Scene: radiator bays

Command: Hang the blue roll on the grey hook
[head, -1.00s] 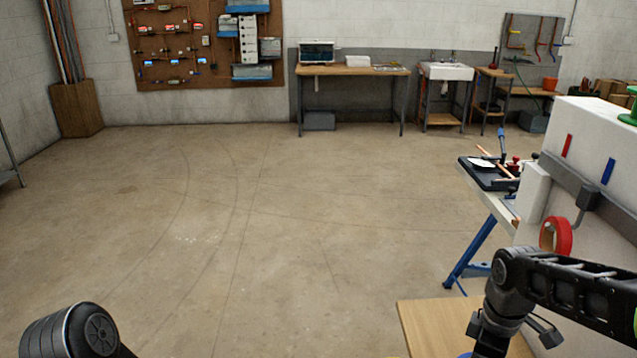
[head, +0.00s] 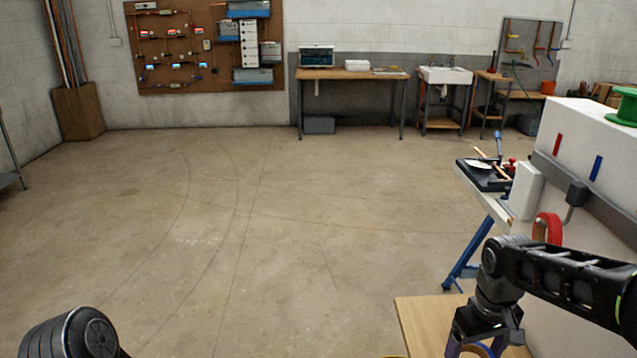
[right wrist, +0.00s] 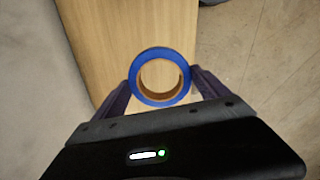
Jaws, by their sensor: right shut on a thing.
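The blue roll (right wrist: 161,100) is a ring with a tan core. In the right wrist view it sits between the fingers of my right gripper (right wrist: 160,85), which is shut on it, above a wooden top. In the head view my right gripper (head: 478,345) is at the bottom edge, with a little of the roll showing below it. A dark grey hook-like fitting (head: 577,192) is on the white panel at the right, above and right of the gripper and apart from it. My left gripper is out of view; only part of that arm shows.
Red (head: 557,145) and blue (head: 596,167) marks are above the rail. A green spool (head: 622,107) tops the panel. A wooden tabletop (head: 420,318) is below my right gripper. Open floor is left.

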